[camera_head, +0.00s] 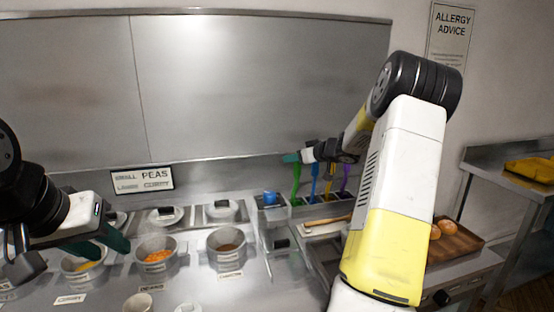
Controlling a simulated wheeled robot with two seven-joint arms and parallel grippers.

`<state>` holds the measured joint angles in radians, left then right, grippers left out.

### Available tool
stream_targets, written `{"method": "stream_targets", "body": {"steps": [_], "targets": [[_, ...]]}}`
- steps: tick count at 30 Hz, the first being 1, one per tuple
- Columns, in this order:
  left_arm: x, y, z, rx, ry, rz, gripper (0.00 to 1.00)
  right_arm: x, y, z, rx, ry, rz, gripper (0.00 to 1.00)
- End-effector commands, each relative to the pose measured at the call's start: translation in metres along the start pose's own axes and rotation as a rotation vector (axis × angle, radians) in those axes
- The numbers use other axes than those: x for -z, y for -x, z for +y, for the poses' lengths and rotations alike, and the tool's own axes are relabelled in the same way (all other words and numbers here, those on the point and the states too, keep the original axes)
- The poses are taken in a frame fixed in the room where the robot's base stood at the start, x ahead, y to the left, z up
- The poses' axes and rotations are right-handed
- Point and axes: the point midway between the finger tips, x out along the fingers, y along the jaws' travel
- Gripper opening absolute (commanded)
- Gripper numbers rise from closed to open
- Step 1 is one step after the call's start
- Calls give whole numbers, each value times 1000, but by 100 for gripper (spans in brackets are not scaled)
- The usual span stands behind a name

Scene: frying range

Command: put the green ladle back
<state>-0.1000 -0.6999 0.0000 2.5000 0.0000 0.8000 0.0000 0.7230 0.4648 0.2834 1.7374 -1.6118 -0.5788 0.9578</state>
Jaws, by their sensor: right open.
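The green ladle (296,184) stands upright in the utensil rack (322,211) behind the counter, at the left end of a row of coloured handles. My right gripper (293,158) is open at the top of the green handle. I cannot tell whether its fingers touch the handle. The ladle's lower end is hidden in the rack. My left gripper (98,246) is low at the left, above the food pots, with its teal fingers pointing right. I cannot tell whether it is open or shut.
Blue (314,182), yellow (328,180) and purple (344,180) handles stand to the right of the green one. Pots of food (156,254) fill the counter at the left. A wooden board (458,240) with round items lies at the right, partly behind my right arm.

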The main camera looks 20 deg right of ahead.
Motion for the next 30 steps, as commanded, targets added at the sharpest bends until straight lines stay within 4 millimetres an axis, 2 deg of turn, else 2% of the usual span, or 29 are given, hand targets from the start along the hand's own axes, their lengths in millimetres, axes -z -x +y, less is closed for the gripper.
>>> {"method": "stream_targets", "body": {"steps": [6, 12, 19, 22, 25, 27, 30], "targets": [[0, 0, 0, 0, 0, 0, 36, 0, 48, 1, -5, 1, -1, 47], [0, 0, 0, 0, 0, 0, 36, 0, 87, 0, -3, 1, 0, 47], [0, 0, 0, 0, 0, 0, 36, 3, 108, -1, -8, 3, 2, 47], [0, 0, 0, 0, 0, 0, 36, 20, 110, -7, -58, 23, 15, 47], [0, 0, 0, 0, 0, 0, 36, 51, 117, -18, -171, 50, 31, 47], [0, 0, 0, 0, 0, 0, 36, 72, 128, -30, -272, 55, 32, 47], [0, 0, 0, 0, 0, 0, 36, 86, 154, -54, -398, 35, 0, 47]]}}
